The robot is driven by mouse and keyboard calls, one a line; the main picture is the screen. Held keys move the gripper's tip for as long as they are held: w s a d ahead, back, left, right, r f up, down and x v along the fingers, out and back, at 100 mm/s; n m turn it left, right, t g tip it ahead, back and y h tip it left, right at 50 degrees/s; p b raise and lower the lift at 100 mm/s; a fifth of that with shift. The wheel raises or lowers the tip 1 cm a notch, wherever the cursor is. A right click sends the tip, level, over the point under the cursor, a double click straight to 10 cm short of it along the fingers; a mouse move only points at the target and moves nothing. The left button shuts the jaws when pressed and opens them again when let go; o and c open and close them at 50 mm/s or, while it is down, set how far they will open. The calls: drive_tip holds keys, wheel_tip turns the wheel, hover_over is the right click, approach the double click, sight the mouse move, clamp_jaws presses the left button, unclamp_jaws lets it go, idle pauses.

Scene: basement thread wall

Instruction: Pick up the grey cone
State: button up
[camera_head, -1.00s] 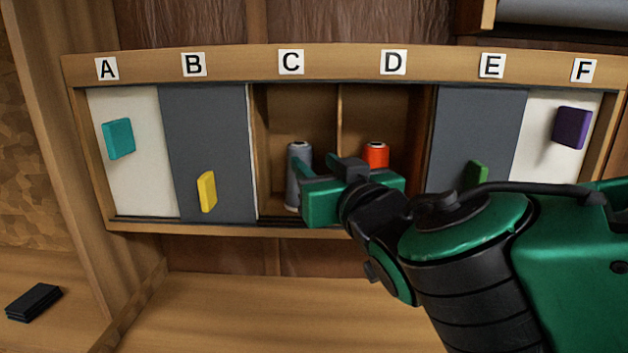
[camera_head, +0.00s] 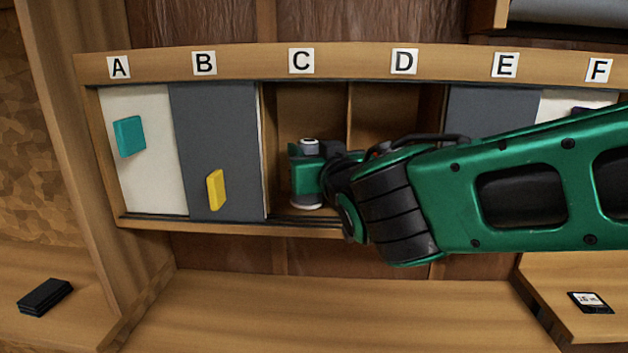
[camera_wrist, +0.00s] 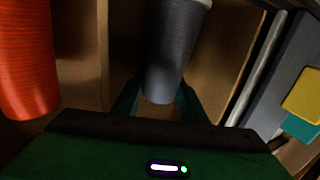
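The grey cone (camera_head: 309,144) stands upright in open compartment C. In the head view my gripper (camera_head: 305,174) covers its middle, leaving its top and its pale base (camera_head: 305,206) visible. In the wrist view the grey cone (camera_wrist: 172,48) extends down between the two green fingers of my gripper (camera_wrist: 160,98). The fingers lie on either side of it and look open, close to its sides. Whether either finger touches it I cannot tell.
An orange cone (camera_wrist: 27,60) stands beside the grey one, hidden behind my arm in the head view. Grey panel B (camera_head: 212,130) with a yellow handle (camera_head: 216,190) borders compartment C. White panel A (camera_head: 155,180) has a teal handle (camera_head: 129,136). A divider separates C from D.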

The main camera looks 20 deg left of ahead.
drive_tip(key=c, duration=1)
clamp_jaws()
drive_tip(key=shift+s+r, duration=0.1)
drive_tip(key=shift+r, duration=0.05)
